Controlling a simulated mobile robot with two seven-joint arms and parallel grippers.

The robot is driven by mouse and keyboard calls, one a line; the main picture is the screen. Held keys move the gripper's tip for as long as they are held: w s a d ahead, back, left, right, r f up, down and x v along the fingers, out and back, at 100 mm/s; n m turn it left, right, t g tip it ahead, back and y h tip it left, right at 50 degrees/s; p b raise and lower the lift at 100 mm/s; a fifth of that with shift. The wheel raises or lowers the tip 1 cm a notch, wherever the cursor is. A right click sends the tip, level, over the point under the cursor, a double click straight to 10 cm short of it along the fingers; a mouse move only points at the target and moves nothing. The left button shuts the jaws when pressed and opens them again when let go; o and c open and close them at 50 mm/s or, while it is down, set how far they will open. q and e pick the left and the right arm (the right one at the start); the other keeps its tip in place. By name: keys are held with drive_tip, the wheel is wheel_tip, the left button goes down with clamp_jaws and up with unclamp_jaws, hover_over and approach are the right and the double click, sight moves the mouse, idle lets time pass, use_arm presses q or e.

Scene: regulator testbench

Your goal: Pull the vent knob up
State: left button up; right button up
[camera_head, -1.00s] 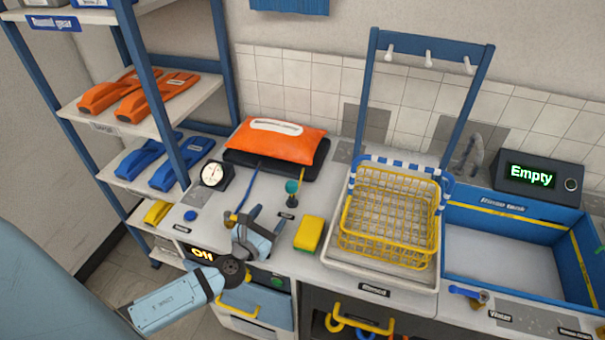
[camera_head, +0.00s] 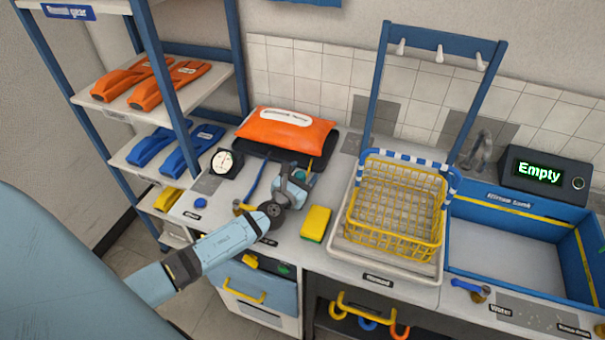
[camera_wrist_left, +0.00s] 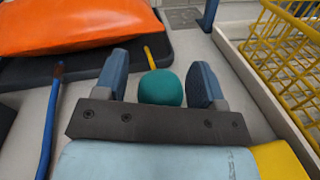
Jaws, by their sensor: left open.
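The vent knob, a round teal knob (camera_wrist_left: 160,88), shows in the left wrist view between the two blue fingers of my left gripper (camera_wrist_left: 161,78). The fingers stand either side of it, with a small gap showing at the left and right. In the head view my left gripper (camera_head: 296,176) is over the counter where the knob stands, and it mostly hides the knob. My left gripper is open. My right gripper is not in view.
An orange bag (camera_head: 286,132) on a dark pad lies behind the gripper. A round gauge (camera_head: 226,163) is to the left. A yellow sponge (camera_head: 316,223) and a yellow wire basket (camera_head: 398,205) stand to the right.

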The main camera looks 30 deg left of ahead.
sight(303, 173)
use_arm(q)
drive_tip(key=shift+c, duration=0.2)
clamp_jaws()
wheel_tip(303, 173, up, 4)
drive_tip(key=p, duration=0.3)
drive_tip(key=shift+f, duration=0.25)
drive_tip(key=shift+w+f, duration=0.1)
drive_tip(key=shift+f, duration=0.05)
drive_tip(key=shift+c, duration=0.3)
unclamp_jaws()
drive_tip(key=shift+o, duration=0.5)
